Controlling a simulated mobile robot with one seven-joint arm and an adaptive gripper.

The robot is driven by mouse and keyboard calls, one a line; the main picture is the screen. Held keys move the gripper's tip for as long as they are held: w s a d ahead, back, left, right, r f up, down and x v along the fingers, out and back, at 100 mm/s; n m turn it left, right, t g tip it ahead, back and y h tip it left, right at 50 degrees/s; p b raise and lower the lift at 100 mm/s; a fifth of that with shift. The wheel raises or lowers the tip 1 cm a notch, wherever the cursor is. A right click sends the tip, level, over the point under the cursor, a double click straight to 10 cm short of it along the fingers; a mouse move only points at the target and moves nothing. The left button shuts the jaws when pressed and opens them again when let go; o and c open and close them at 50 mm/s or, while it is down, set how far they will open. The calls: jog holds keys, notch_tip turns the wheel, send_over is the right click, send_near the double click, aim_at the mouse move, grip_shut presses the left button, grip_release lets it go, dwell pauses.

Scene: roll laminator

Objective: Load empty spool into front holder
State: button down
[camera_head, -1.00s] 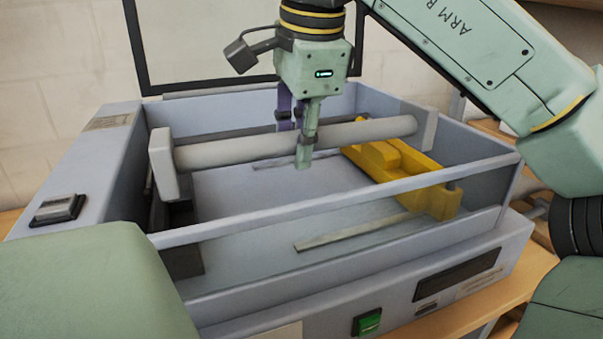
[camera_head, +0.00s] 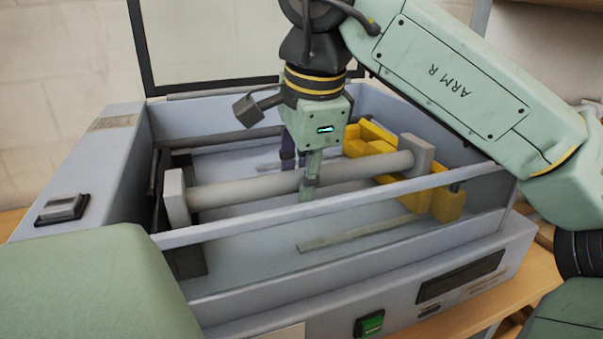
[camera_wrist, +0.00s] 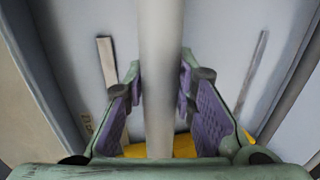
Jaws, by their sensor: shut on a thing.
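The empty spool (camera_head: 240,190) is a pale grey tube with a square flange at each end. My gripper (camera_head: 300,174) points down and is shut on the tube near its middle. In the wrist view, the purple pads of my gripper (camera_wrist: 160,92) lie on either side of the spool (camera_wrist: 160,50). The spool hangs across the laminator's open bay, its left flange above the dark left-side fitting (camera_head: 186,260). Its right flange is over the yellow holder block (camera_head: 446,200), whose front part stands near the front wall. Whether the flanges touch the holders cannot be told.
The grey laminator housing (camera_head: 75,175) surrounds the bay, with a front rail (camera_head: 350,200) close to the spool. Thin slotted strips (camera_head: 355,234) mark the bay floor. A raised lid (camera_head: 220,40) stands behind. A green switch (camera_head: 369,323) sits on the front panel.

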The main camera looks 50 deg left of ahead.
jog(key=c, duration=1.3)
grip_release()
jog(key=shift+c, duration=0.2)
jog(key=w+p+v, duration=0.1)
jog(key=p+v, duration=0.2)
jog(key=v, duration=1)
jog(key=shift+s, duration=0.45)
